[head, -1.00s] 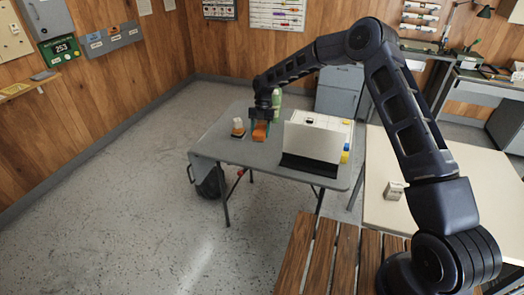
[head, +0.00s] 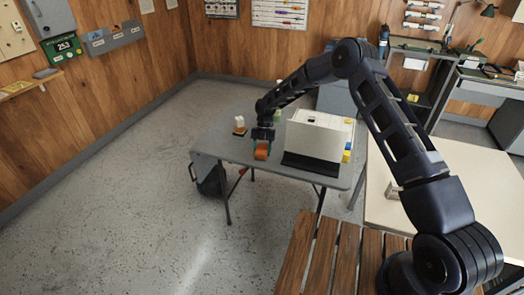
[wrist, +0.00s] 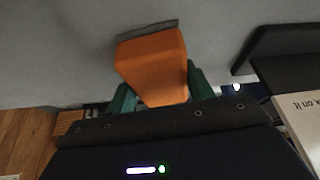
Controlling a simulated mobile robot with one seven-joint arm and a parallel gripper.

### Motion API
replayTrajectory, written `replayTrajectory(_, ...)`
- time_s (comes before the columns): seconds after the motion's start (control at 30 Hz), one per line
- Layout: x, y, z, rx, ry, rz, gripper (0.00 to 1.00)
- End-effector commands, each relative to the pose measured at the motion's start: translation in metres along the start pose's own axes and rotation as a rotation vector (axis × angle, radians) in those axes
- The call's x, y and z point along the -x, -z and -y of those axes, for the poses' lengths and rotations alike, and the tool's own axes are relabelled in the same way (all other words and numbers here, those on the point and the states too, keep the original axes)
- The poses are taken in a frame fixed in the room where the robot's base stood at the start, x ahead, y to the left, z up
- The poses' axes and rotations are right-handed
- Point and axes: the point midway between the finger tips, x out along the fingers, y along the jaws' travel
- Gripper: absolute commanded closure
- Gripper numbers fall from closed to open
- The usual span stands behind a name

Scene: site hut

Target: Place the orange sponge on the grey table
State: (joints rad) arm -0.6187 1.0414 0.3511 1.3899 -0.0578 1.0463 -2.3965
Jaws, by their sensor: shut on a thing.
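The orange sponge (head: 261,152) is held between the green fingers of my gripper (head: 262,142), over the front part of the grey table (head: 218,142). In the wrist view the sponge (wrist: 152,62) fills the gap between the two fingers (wrist: 160,98), with a dark grey layer along its far edge. A grey surface lies behind it. I cannot tell whether the sponge touches the tabletop or hangs just above it.
A white-topped item with an orange base (head: 239,126) stands at the table's back left. A large white panel on a black base (head: 314,138) stands right of the sponge. The table's left part is clear. A cream table (head: 450,205) is at right.

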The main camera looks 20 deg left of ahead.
Motion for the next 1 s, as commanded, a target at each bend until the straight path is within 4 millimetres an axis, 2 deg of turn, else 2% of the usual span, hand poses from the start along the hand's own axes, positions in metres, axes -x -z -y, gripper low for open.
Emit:
replayTrajectory(0.27,-0.001,-0.001,0.0,0.0,0.0,0.0,0.69)
replayTrajectory(0.3,-0.001,-0.001,0.0,0.0,0.0,0.001,0.42)
replayTrajectory(0.4,-0.001,0.0,0.0,0.0,0.0,0.001,0.26)
replayTrajectory(0.77,0.003,0.0,0.0,0.0,-0.001,0.001,0.26)
replayTrajectory(0.87,0.013,0.0,-0.001,0.0,-0.003,0.002,0.26)
replayTrajectory(1.0,0.038,0.0,0.0,-0.002,-0.004,0.002,0.26)
